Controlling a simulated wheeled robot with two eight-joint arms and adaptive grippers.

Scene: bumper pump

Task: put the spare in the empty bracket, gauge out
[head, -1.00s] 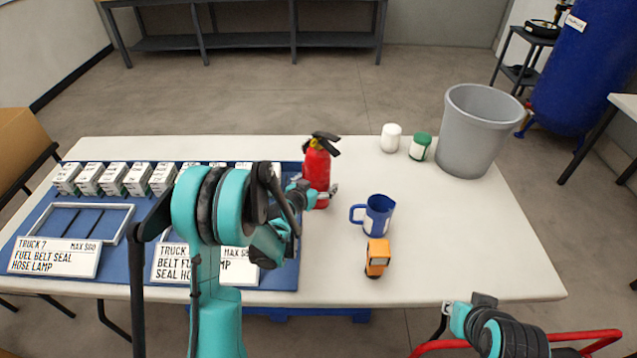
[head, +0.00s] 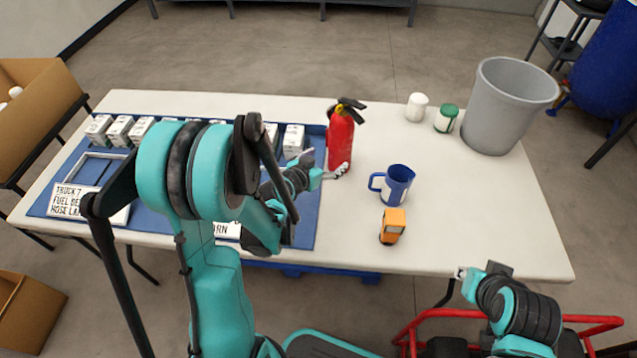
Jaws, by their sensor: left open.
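A red fire extinguisher (head: 340,140) with a black top stands upright on the white table, at the right edge of the blue mat (head: 306,215). My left gripper (head: 326,166) is open at its lower left, nearer to me. One finger reaches in front of its base; I cannot tell whether they touch. No empty bracket can be made out; my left arm hides much of the mat. My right gripper (head: 463,273) shows small at the table's front right edge; its jaws are unclear.
A blue mug (head: 397,183) and an orange device (head: 392,226) stand right of the extinguisher. A white jar (head: 416,107), a green-lidded jar (head: 446,118) and a grey bin (head: 508,105) are farther back. Several small white boxes (head: 293,141) line the mat's back.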

